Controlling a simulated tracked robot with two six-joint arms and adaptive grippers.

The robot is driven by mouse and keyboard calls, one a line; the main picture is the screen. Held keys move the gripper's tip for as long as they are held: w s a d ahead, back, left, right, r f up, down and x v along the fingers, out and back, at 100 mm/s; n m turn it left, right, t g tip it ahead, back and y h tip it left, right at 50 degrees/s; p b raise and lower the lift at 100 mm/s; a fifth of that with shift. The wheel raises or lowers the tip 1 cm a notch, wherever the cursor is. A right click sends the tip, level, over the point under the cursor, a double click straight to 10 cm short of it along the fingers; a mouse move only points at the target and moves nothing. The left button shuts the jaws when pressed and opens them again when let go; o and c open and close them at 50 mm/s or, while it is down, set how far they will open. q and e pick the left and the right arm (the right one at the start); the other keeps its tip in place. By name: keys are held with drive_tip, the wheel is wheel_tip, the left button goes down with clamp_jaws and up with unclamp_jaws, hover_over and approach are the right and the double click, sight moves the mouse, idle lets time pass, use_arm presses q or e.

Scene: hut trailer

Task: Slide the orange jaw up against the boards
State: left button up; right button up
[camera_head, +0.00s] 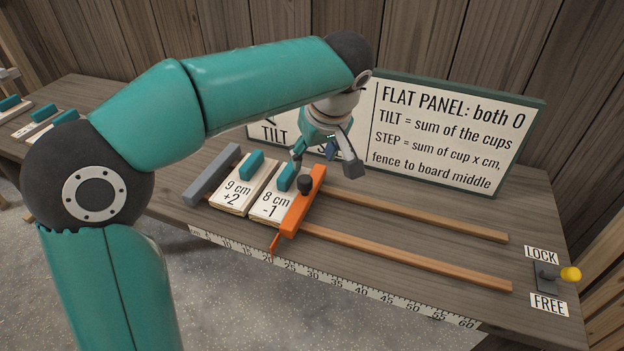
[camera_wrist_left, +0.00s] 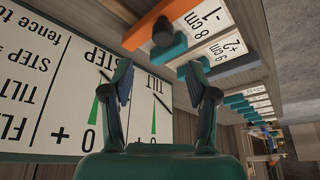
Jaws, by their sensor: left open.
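The orange jaw (camera_head: 291,217) lies across two wooden rails, with a black knob (camera_head: 305,184) on it. Its left side is right beside the 8 cm, -1 board (camera_head: 268,208); I cannot tell whether a thin gap is left. The 9 cm, +2 board (camera_head: 230,197) lies between that board and the grey fence (camera_head: 211,176). Both boards have teal handles. My left gripper (camera_head: 326,167) is open and empty behind the knob, apart from it. The wrist view shows its open fingers (camera_wrist_left: 156,88), with the jaw (camera_wrist_left: 148,22) and knob (camera_wrist_left: 163,31) beyond. My right gripper is not in view.
A lever with a yellow knob (camera_head: 570,274) stands at the right between LOCK and FREE labels. A sign panel (camera_head: 450,130) stands behind the rails. A ruler (camera_head: 350,284) runs along the front edge. The rails right of the jaw are clear. More boards lie far left.

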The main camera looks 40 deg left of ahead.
sight(306, 178)
use_arm(q)
drive_tip(key=x, duration=0.9)
drive_tip(key=shift+a+f, duration=0.1)
drive_tip(key=shift+c, duration=0.3)
clamp_jaws()
